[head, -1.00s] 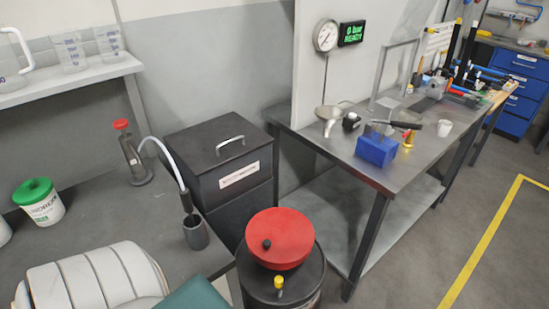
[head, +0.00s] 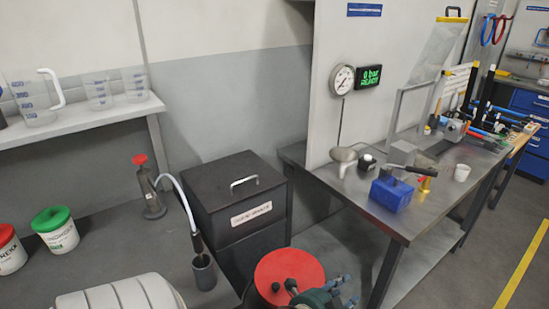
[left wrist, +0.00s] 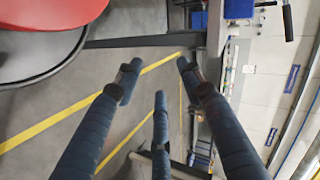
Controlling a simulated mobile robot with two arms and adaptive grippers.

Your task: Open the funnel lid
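The round red funnel lid (head: 283,268) lies flat on top of the drum at the bottom middle of the head view, with a small black knob (head: 276,287) on it. The lid's red edge also shows at the upper left of the left wrist view (left wrist: 45,12). My left gripper (head: 345,290) is at the lid's right side in the head view, and its body covers the lid's lower right part. In the left wrist view its fingers (left wrist: 158,80) are spread, with only floor visible between them. I cannot tell whether it touches the lid. My right gripper is not in view.
A black lidded bin (head: 236,190) stands behind the lid. A metal workbench (head: 400,220) with a blue block (head: 391,194) and tools is to the right. A grey counter (head: 120,250) with a red-topped bottle (head: 148,190) is to the left.

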